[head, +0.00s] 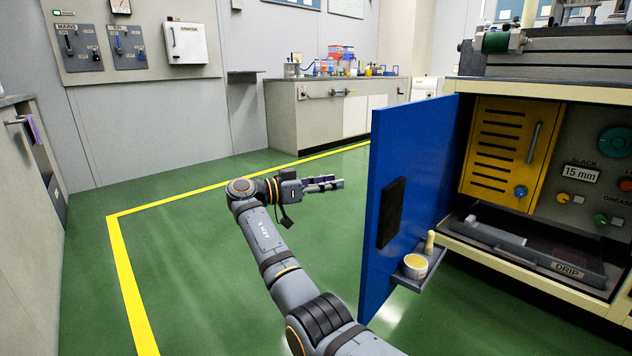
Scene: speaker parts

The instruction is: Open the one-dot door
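A blue door (422,165) stands swung wide open at the left of the machine cabinet in the head view. Its visible face carries a black pad (391,212) and a small grey shelf (424,279). I see no dots on this face; its other face is hidden. My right gripper (330,185) hangs over the green floor, left of the door's free edge and apart from it. Its fingers point right and hold nothing that I can see. They show nearly edge-on, so their gap is unclear. My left gripper is not in view.
The door's shelf bears a round tin (415,266) and a peg (429,242). Inside the cabinet are a yellow slotted panel (497,147) with a handle and a drip tray (560,264). Green floor is clear left of the door. A workbench (310,120) stands behind.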

